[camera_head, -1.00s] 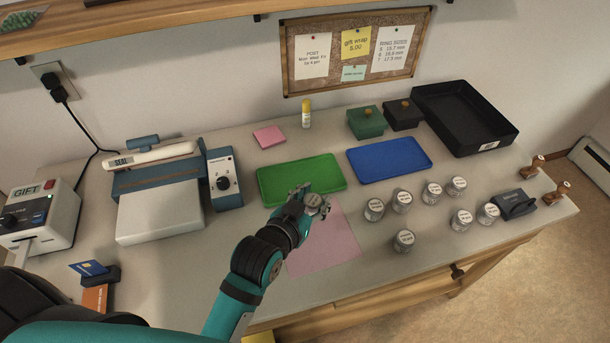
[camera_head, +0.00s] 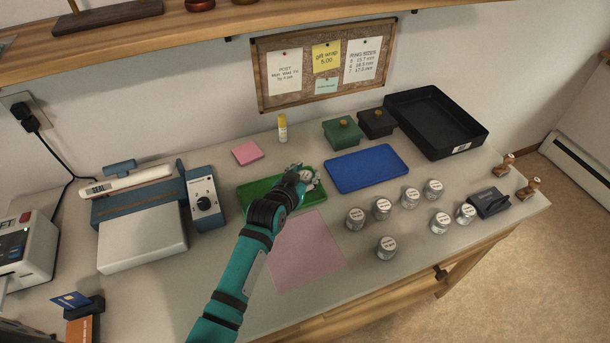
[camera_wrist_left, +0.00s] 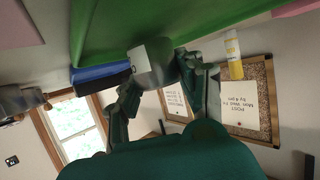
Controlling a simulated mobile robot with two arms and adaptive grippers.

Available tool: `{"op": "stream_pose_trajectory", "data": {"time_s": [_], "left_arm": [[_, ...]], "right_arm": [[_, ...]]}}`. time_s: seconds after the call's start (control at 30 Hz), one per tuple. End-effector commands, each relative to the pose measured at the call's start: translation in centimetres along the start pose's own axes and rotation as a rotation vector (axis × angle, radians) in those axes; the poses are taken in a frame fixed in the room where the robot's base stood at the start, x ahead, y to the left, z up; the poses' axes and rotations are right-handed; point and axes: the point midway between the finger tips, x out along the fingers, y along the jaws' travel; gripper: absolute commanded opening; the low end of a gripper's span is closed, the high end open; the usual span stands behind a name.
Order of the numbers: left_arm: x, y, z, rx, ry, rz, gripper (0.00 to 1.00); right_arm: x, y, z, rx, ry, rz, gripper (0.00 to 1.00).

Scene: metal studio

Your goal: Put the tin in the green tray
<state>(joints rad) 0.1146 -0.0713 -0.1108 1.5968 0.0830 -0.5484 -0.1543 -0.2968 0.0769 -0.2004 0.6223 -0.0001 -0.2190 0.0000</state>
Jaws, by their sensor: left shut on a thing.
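My left gripper (camera_head: 304,180) is shut on a small round tin (camera_head: 307,176) with a pale lid. It is over the right part of the green tray (camera_head: 256,193), and my arm hides part of the tray. In the left wrist view, the tin (camera_wrist_left: 152,62) sits between the fingers, close to the green tray surface (camera_wrist_left: 200,25). I cannot tell whether the tin touches the tray. My right gripper is not in view.
A blue tray (camera_head: 367,166) lies right of the green one. Several similar tins (camera_head: 386,247) stand at the right front. A pink sheet (camera_head: 305,250) lies in front. A yellow-capped glue stick (camera_head: 282,128) and pink notes (camera_head: 247,152) are behind.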

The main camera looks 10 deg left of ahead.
Motion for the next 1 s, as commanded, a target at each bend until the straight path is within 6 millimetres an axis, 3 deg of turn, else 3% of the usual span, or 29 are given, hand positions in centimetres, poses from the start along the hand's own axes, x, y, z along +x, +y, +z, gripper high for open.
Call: {"op": "stream_pose_trajectory", "data": {"time_s": [0.4,0.43,0.6,0.9,1.0], "left_arm": [[0.3,0.0,0.7,0.001,0.001,-0.001,0.06],[0.2,0.0,0.6,0.001,0.002,-0.001,0.40],[0.2,0.0,0.6,0.001,0.001,-0.001,0.61],[0.1,0.0,0.3,0.001,0.002,-0.001,0.61],[-0.8,0.0,0.3,0.001,0.002,-0.001,0.61]], "right_arm": [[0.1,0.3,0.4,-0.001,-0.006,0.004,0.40],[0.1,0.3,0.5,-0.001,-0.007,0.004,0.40],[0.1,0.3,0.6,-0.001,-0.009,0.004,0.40],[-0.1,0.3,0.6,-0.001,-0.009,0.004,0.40],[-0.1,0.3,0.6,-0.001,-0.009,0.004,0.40]]}}
